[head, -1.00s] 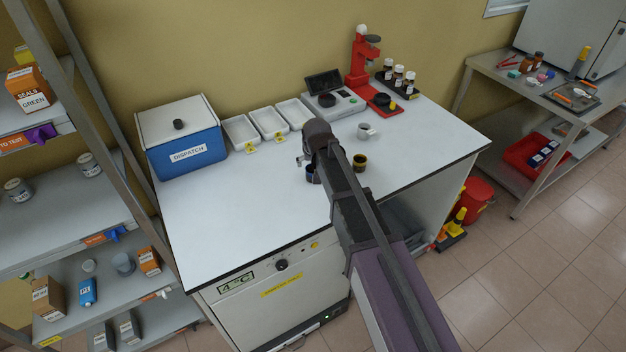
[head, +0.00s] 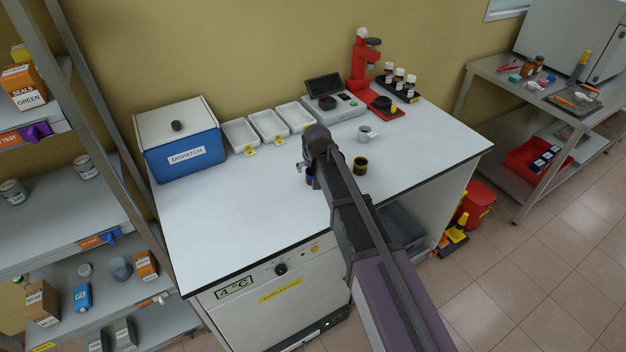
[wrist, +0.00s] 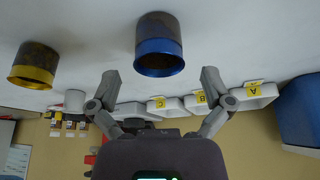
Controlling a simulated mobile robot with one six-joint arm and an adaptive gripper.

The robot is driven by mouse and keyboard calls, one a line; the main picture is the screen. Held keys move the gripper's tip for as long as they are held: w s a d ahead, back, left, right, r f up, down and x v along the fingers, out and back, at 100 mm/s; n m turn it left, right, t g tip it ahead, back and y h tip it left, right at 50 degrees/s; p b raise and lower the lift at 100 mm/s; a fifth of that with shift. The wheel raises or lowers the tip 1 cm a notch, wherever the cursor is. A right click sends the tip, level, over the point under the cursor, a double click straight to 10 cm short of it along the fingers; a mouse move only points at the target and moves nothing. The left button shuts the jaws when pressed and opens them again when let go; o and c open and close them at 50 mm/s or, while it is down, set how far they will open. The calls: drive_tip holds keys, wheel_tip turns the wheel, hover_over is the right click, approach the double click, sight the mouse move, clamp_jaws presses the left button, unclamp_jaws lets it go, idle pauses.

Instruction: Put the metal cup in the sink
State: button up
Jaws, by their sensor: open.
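Two dark metallic cups stand on the white worktop (head: 235,215). One has a blue band; this blue-banded cup (wrist: 160,45) is centred ahead of my fingers in the wrist view and mostly hidden by my arm in the head view. The other, a yellow-banded cup (head: 360,165), is right of my gripper and also shows in the wrist view (wrist: 35,62). A pale grey handled cup (head: 365,134) stands behind it. My gripper (wrist: 161,82) is open and empty, its fingers spread short of the blue-banded cup. I see no clear sink.
A blue dispatch box (head: 182,155), white trays (head: 240,133), a scale (head: 335,105) and a red stand (head: 362,65) line the worktop's back. A shelf unit (head: 60,215) stands left, a steel table (head: 500,95) right. The worktop's front left is clear.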

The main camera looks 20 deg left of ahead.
sight(312, 173)
drive_tip(key=shift+b+x, duration=1.7)
drive_tip(key=shift+x, duration=0.4)
drive_tip(key=c, duration=1.3)
drive_tip(key=shift+r, duration=0.2)
wheel_tip(312, 173, up, 3)
drive_tip(key=p, duration=0.3)
drive_tip(key=shift+f, duration=0.1)
drive_tip(key=s+d, duration=0.3)
drive_tip(key=s, duration=0.1)
drive_tip(key=s+d+r+p, duration=0.1)
drive_tip(key=s+d, duration=0.2)
drive_tip(key=s, duration=0.1)
drive_tip(key=s+d+r+p, duration=0.1)
drive_tip(key=s+d, duration=0.2)
drive_tip(key=s, duration=0.2)
drive_tip(key=shift+d, duration=0.25)
drive_tip(key=shift+f, duration=0.1)
